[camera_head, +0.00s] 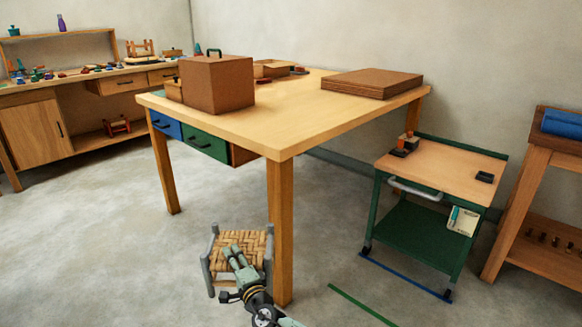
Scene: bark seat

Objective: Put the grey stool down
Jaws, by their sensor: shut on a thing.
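The grey stool (258,243) has grey posts and a woven straw seat. It is low in the picture, just left of the work table's near leg. My gripper (236,257) reaches over the stool from below in the picture and is shut on it. The fingers and wrist cover part of the seat and the near side. I cannot tell which part of the stool is gripped, or whether its feet touch the floor.
A wooden table (310,112) bears a brown box (217,85) and flat brown boards (372,83). Its near leg (281,230) is close to the stool. A green cart (440,170) stands right, near a blue floor strip (405,277) and a green strip (362,305). Floor left of the stool is clear.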

